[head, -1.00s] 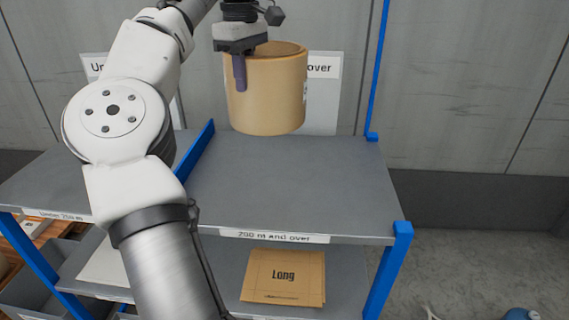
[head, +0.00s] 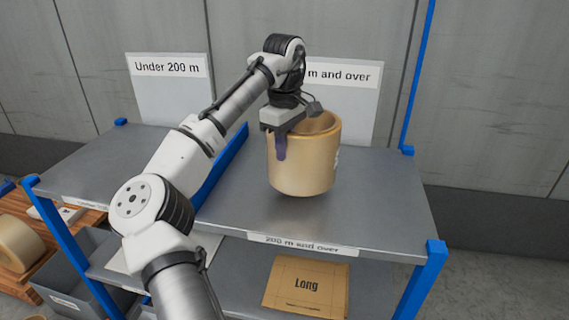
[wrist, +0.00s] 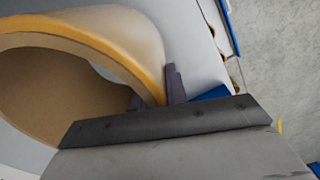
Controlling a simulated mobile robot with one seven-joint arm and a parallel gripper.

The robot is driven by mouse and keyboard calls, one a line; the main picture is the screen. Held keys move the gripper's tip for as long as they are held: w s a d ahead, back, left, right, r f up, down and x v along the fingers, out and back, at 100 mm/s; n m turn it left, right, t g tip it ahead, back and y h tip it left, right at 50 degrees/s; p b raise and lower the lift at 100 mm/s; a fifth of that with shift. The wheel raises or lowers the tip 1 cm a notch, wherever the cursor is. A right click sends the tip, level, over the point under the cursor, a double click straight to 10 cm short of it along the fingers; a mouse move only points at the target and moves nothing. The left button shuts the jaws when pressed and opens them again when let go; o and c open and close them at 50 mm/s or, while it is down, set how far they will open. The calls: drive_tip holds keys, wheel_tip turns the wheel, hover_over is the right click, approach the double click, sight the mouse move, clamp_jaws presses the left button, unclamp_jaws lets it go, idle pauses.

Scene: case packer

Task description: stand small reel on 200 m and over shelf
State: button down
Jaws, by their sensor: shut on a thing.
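The small reel (head: 303,165) is a tan, hollow cylinder, upright with its open end up. My gripper (head: 281,145) is shut on its left wall, one dark finger showing on the outside. The reel is over the 200 m and over shelf (head: 390,215), the grey right-hand surface; a shadow shows under it, and I cannot tell whether its base touches. In the wrist view the reel's rim (wrist: 120,62) and hollow inside fill the left, with dark fingers (wrist: 174,85) at its wall.
A blue divider (head: 215,180) separates this shelf from the Under 200 m shelf (head: 100,165) at left. A blue post (head: 415,80) rises at the back right. A Long card (head: 306,287) lies on the lower level. Shelf surface around the reel is clear.

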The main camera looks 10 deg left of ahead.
sight(285, 163)
drive_tip(key=shift+f, duration=2.25)
drive_tip(key=c, duration=1.4)
unclamp_jaws()
wheel_tip(285, 163, up, 12)
drive_tip(key=shift+b, duration=0.3)
